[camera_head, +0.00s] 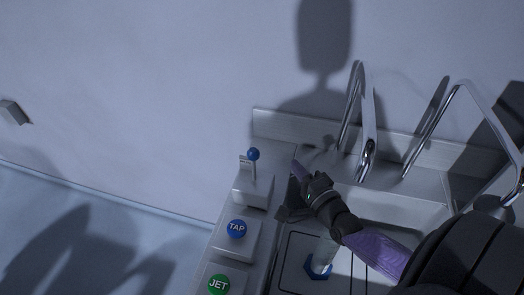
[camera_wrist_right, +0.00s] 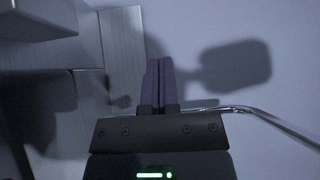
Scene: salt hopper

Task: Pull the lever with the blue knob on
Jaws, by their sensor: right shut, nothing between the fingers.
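The lever with the blue knob (camera_head: 253,154) stands up from a grey box at the left end of the counter unit in the head view. Its thin stem looks about upright. My right gripper (camera_head: 296,167) is to the right of the lever, apart from it, with its purple fingers pointing up and left. In the right wrist view the two fingers (camera_wrist_right: 158,66) are together with nothing between them. The lever is not clearly identifiable in the wrist view. My left gripper is not in view.
A blue TAP button (camera_head: 237,229) and a green JET button (camera_head: 218,285) sit in front of the lever. Two curved metal taps (camera_head: 367,125) rise behind the sink at the right.

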